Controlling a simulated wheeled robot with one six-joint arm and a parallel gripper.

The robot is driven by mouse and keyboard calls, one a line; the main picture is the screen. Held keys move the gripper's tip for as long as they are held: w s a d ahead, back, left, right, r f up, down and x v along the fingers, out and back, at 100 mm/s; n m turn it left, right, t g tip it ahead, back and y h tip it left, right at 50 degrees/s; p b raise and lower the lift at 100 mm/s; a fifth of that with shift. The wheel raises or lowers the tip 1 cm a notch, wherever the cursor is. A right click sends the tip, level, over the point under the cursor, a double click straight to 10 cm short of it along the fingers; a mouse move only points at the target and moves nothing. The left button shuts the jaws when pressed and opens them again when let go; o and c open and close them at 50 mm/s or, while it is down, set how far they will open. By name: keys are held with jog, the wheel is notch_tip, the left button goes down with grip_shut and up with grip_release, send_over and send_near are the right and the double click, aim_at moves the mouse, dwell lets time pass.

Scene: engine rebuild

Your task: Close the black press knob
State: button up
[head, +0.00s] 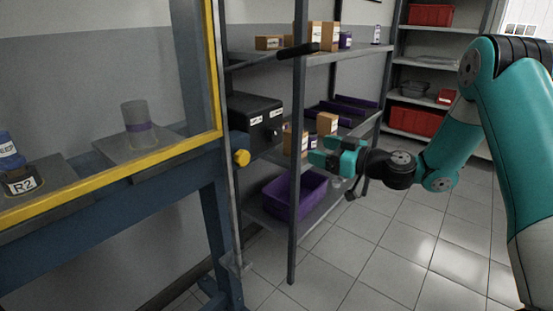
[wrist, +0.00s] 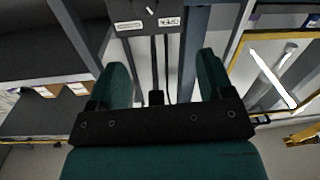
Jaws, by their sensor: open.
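The black control box (head: 255,120) hangs beside the press, with white labels on its front. A small dark knob (head: 271,133) appears on that front, low and hard to make out. In the wrist view, the labelled box (wrist: 147,24) is at the top edge, and a black knob with a white mark (wrist: 151,9) shows between and above its two labels. My gripper (head: 322,152) is open and empty, to the right of the box and apart from it. In the wrist view, the fingers of my gripper (wrist: 165,70) are spread below the box.
The press's yellow-framed guard (head: 110,172) and a yellow knob (head: 242,157) are left of the box. A black-ended lever (head: 298,50) sticks out above it. A grey shelf post (head: 297,200) stands between box and gripper in the picture. A purple bin (head: 290,197) sits low. Right floor is clear.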

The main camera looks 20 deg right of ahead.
jog(key=d+f, duration=0.1)
jog(key=t+p, duration=0.1)
jog(key=p, duration=0.3)
send_near(277, 136)
jog(key=x, duration=1)
jog(key=shift+w+a, duration=0.1)
jog(key=shift+w, duration=0.05)
jog(key=c, duration=0.9)
